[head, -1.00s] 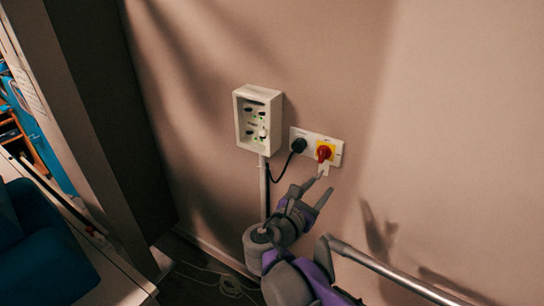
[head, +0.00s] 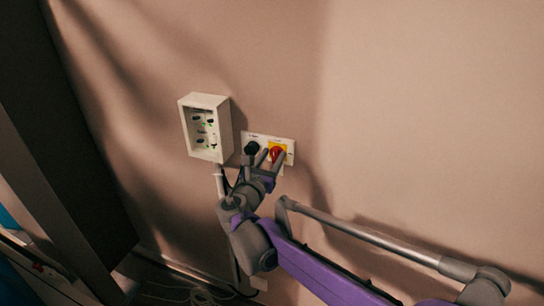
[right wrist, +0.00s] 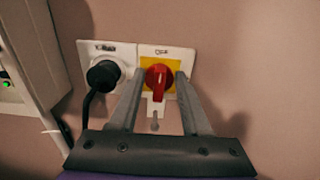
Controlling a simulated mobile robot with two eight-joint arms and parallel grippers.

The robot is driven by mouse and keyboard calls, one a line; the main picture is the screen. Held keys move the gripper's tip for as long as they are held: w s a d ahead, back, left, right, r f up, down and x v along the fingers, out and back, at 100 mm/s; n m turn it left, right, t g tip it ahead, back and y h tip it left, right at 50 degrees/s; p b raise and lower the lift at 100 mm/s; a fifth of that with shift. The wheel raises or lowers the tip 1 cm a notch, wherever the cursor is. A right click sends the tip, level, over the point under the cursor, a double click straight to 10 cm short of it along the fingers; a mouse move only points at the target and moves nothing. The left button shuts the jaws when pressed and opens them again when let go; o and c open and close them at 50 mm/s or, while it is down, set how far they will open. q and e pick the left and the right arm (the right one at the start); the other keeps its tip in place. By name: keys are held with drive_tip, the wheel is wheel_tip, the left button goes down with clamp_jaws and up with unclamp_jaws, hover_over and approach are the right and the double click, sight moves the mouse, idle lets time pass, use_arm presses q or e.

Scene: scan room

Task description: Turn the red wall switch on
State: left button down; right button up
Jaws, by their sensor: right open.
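The red wall switch (head: 275,153) is a red rotary knob on a yellow square, on a white wall plate (head: 289,145). In the right wrist view the red knob (right wrist: 158,80) stands upright between the two fingers, with a label above it that seems to read "OFF". My right gripper (head: 271,157) is open, with one finger on each side of the knob. Small gaps show between the fingers and the knob in the right wrist view (right wrist: 155,88). A white tag hangs below the knob. My left gripper is not in view.
A black plug (right wrist: 103,76) with a cable sits left of the switch on the same plate. A white box (head: 206,127) with green lights juts from the wall further left. The wall right of the switch is bare.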

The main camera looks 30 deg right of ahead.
clamp_jaws()
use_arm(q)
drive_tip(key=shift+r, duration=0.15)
use_arm(e)
drive_tip(key=shift+m, duration=0.3)
drive_tip(key=m, duration=0.2)
drive_tip(key=m+p, duration=0.1)
drive_tip(key=shift+s+d+m, duration=0.15)
drive_tip(key=shift+m, duration=0.25)
drive_tip(key=m, duration=0.2)
drive_tip(key=m+p, duration=0.1)
drive_tip(key=m, duration=0.1)
drive_tip(key=shift+s+d+f, duration=0.1)
drive_tip(key=shift+s+f, duration=0.05)
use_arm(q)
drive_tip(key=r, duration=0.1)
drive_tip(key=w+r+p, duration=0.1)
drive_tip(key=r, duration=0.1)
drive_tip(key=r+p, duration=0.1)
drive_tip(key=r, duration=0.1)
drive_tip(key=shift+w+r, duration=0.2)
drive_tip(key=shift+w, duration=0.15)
use_arm(e)
drive_tip(key=m, duration=0.6)
drive_tip(key=f+m, duration=0.1)
drive_tip(key=m, duration=0.2)
drive_tip(key=shift+s+d, duration=0.15)
drive_tip(key=shift+m, duration=0.4)
